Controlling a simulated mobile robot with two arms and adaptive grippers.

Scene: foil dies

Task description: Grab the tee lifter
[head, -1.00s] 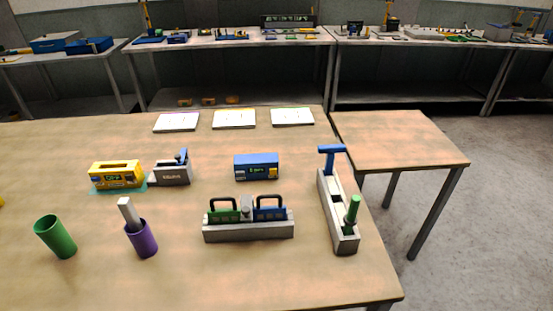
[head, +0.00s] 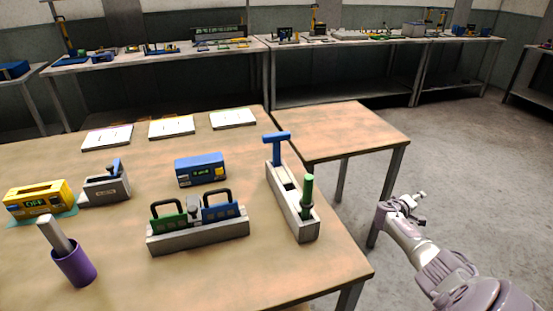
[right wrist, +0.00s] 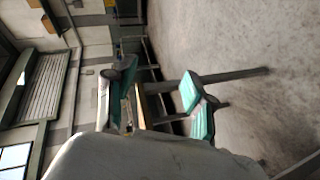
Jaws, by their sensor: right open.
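The tee lifter (head: 277,147) is blue and T-shaped. It stands upright in the far end of a grey rack (head: 304,229) near the table's right edge. A green-handled tool (head: 307,192) stands in the near end of the same rack. My right gripper (head: 415,204) is open and empty over the floor, to the right of the table and well apart from the tee lifter. In the right wrist view its teal-padded fingers (right wrist: 160,97) are spread with nothing between them. My left gripper is out of view.
A grey holder (head: 198,237) with green and blue handled blocks stands left of the rack. A blue box (head: 201,169), a yellow box (head: 39,200) and a purple cup (head: 74,266) are also on the table (head: 285,280). A bare side table (head: 345,130) adjoins at the back right.

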